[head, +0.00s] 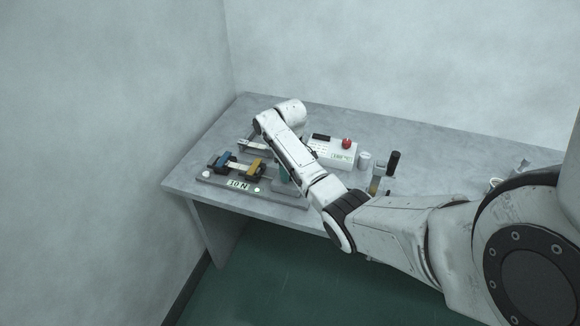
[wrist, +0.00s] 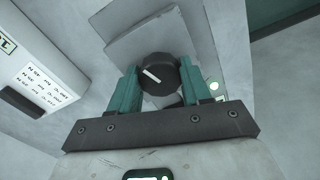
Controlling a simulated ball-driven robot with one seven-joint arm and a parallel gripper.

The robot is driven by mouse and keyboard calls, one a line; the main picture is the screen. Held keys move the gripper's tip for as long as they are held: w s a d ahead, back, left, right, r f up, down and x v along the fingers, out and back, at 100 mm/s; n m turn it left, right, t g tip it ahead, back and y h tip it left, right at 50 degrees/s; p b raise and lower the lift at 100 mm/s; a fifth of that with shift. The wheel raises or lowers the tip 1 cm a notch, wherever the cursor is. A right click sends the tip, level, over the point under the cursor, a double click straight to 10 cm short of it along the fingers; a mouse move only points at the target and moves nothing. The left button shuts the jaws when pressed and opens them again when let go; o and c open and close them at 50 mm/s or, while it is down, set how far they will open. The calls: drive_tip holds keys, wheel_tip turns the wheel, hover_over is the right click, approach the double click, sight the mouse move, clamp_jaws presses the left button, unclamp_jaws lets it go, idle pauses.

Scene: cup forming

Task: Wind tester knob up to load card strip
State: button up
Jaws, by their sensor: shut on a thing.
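The tester stands at the left front of the table, with a blue clamp (head: 217,160) and a yellow clamp (head: 253,168) on a base plate with a label reading "10 N" (head: 238,184). A pale strip (head: 236,166) lies between the clamps. In the wrist view the black round knob (wrist: 159,74) carries a white pointer mark, which slants from upper left to lower right. My gripper (wrist: 160,86) has teal fingers shut on the knob, one at each side. In the head view my arm hides the knob and most of the gripper.
A white box with a red button (head: 347,143) and a green display stands behind my arm. A pale cup (head: 364,161) and a black cylinder (head: 393,162) stand right of it. In the wrist view a white panel with printed lines (wrist: 45,75) is at the left.

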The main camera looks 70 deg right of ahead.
drive_tip(key=shift+m, duration=0.6)
drive_tip(key=o, duration=1.1)
drive_tip(key=shift+c, duration=0.2)
wheel_tip(320, 180, up, 11)
drive_tip(key=shift+p, duration=0.3)
drive_tip(key=shift+f, duration=0.1)
idle(0.6)
